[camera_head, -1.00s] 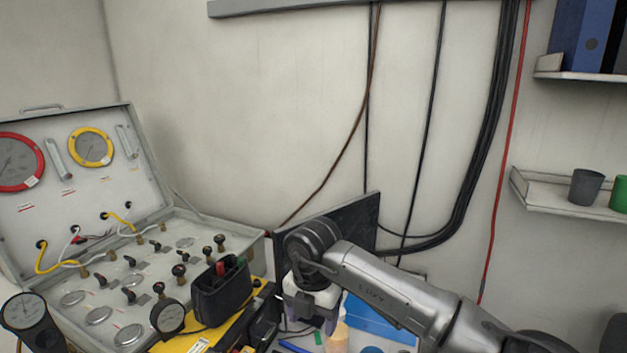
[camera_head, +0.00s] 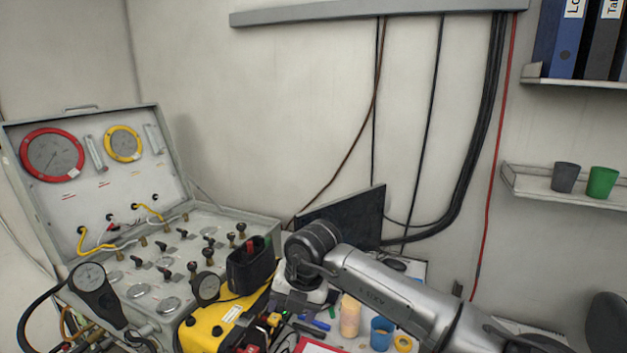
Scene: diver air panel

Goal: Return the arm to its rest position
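My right arm (camera_head: 385,292) comes in from the lower right and reaches over the cluttered desk. Its wrist (camera_head: 313,243) is in front of the dark monitor (camera_head: 357,217). The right gripper (camera_head: 302,296) is below the wrist, pointing down and away, just right of the black pouch on the yellow case. Its fingertips are mostly hidden, so I cannot tell its opening or whether it holds anything. My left arm and gripper are not in view.
The open air panel case (camera_head: 215,219) with gauges and valves stands at left. A yellow case (camera_head: 205,328) holds a black pouch (camera_head: 250,265). A pale bottle (camera_head: 349,316) and blue cup (camera_head: 381,334) stand close beside the arm. Shelves (camera_head: 560,186) hang at right.

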